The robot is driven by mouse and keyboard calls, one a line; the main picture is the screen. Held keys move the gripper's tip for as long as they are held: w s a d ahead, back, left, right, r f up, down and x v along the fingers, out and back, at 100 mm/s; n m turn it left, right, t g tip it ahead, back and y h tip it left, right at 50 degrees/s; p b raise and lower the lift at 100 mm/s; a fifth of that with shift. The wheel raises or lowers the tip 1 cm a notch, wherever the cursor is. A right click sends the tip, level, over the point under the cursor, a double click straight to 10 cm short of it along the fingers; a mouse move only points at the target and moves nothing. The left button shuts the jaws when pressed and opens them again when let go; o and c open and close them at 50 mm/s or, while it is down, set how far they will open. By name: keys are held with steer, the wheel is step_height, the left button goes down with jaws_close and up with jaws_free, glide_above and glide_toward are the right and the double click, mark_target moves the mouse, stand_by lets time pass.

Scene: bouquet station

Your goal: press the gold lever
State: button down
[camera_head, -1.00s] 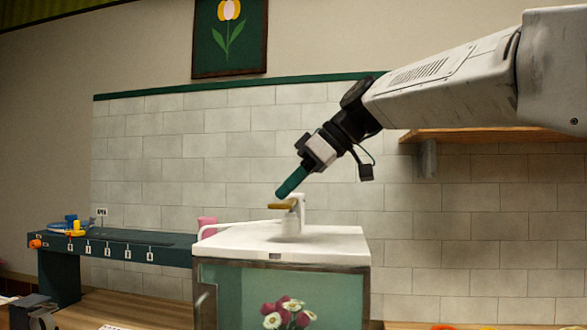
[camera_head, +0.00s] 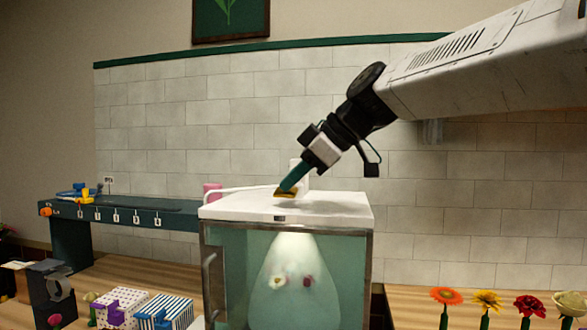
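The gold lever (camera_head: 285,192) sticks out from a white fitting (camera_head: 300,172) on the white top of a glass-fronted cabinet (camera_head: 330,206). My gripper (camera_head: 287,185) reaches down from the upper right, and its teal fingertips appear to touch the lever from above. The fingers look closed together, with nothing between them. The lever tilts downward. Inside the cabinet, a pale cone of light or mist (camera_head: 295,262) spreads down over flowers (camera_head: 278,282), which show only faintly.
A dark green bench (camera_head: 150,210) with a row of small marks stands at the left. Patterned boxes (camera_head: 165,312) sit on the wooden counter at front left. Several single flowers (camera_head: 487,300) stand at the right. A tiled wall (camera_head: 480,200) is behind.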

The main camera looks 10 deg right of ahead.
steer(key=shift+f, duration=0.4)
steer(key=r, duration=0.2)
steer(key=s+r, duration=0.1)
steer(key=r, duration=0.2)
steer(key=shift+s+a, duration=0.15)
steer(key=v, duration=0.9)
steer(key=shift+s, duration=0.3)
steer(key=shift+r, duration=0.1)
steer(key=s+d+f+m+g+h, duration=0.1)
steer(key=s+d+f+m+h, duration=0.1)
steer(key=s+f, duration=0.5)
steer(key=s+d+f+m+g+h, duration=0.1)
steer(key=s+d+f+m+h, duration=0.2)
steer(key=f, duration=1.4)
steer(key=s+d+f+m+g+h, duration=0.2)
steer(key=s+d+f+m, duration=0.1)
steer(key=s+f+m, duration=0.6)
steer(key=s+f, duration=0.3)
steer(key=shift+s+d+f+h, duration=0.25)
steer(key=shift+d+h, duration=0.05)
steer(key=shift+d, duration=0.1)
